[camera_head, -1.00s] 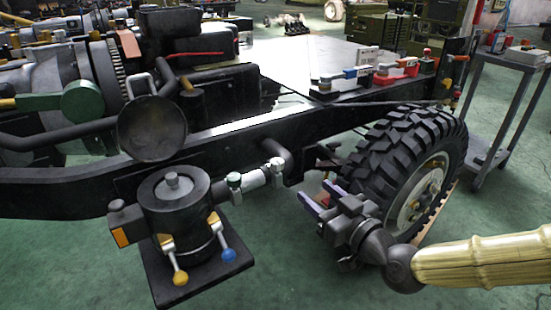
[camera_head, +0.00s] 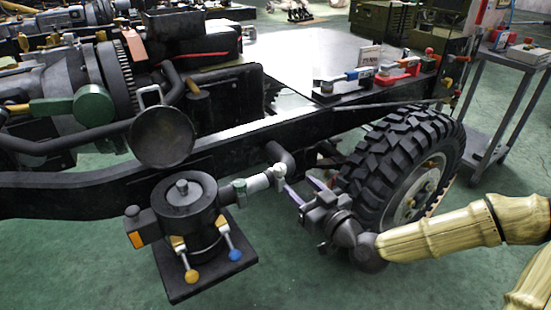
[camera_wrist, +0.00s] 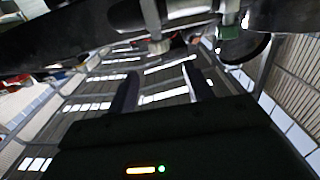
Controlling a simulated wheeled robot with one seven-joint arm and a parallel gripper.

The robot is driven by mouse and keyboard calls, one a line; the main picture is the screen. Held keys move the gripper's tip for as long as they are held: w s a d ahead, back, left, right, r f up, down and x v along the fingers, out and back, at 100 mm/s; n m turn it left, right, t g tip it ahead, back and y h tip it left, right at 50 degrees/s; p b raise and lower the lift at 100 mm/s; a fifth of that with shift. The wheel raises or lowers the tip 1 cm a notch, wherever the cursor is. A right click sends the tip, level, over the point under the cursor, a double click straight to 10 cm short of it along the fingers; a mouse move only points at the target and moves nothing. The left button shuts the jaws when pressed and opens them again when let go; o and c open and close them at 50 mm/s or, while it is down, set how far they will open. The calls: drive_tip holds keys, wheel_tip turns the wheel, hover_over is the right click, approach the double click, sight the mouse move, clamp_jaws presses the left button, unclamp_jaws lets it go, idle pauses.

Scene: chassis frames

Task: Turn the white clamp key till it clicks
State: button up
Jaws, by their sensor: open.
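The white clamp key (camera_head: 279,172) sits at the right end of the short pipe that runs from the black filter housing (camera_head: 188,215). In the wrist view a pale clamp part (camera_wrist: 158,30), seemingly the same key, shows above the gap between my fingers. A second clamp, with a greenish key (camera_head: 239,187), sits further left on the pipe; it shows in the wrist view as a green part (camera_wrist: 228,28). My gripper (camera_head: 302,187) is open and empty, its two fingers pointing toward the white key from the lower right, apart from it.
The dark chassis rail (camera_head: 80,190) runs above the pipe. A large tyre (camera_head: 400,165) stands right behind my gripper. A yellow-tipped lever (camera_head: 190,275) and a blue-tipped lever (camera_head: 234,254) hang from the housing. The green floor in front is clear.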

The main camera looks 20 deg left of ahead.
sight(280, 172)
drive_tip(key=b+x, duration=0.1)
drive_tip(key=x, duration=1.1)
drive_tip(key=shift+a, duration=0.1)
drive_tip(key=shift+c, duration=0.4)
drive_tip(key=c, duration=0.9)
drive_tip(key=shift+m+t+h, duration=0.3)
drive_tip(key=shift+t+h, duration=0.1)
drive_tip(key=shift+t, duration=0.1)
drive_tip(key=m+t+h, duration=0.2)
drive_tip(key=m+h, duration=0.1)
drive_tip(key=shift+w+t+h+p, duration=0.15)
drive_tip(key=shift+t+h+p, duration=0.2)
drive_tip(key=shift+t+h, duration=0.05)
drive_tip(key=shift+w+d+m+t+h+p, duration=0.1)
drive_tip(key=shift+d+m+t+h, duration=0.25)
drive_tip(key=shift+m+h, duration=0.7)
drive_tip(key=shift+w+d+m+t+h+p, duration=0.15)
drive_tip(key=shift+m+t+h, duration=0.45)
drive_tip(key=shift+h, duration=0.8)
drive_tip(key=shift+d+m+t+h+p, duration=0.1)
drive_tip(key=shift+d+m+t+h, duration=0.2)
drive_tip(key=shift+m+h, duration=0.8)
drive_tip(key=shift+a+h, duration=0.1)
drive_tip(key=shift+h, duration=0.15)
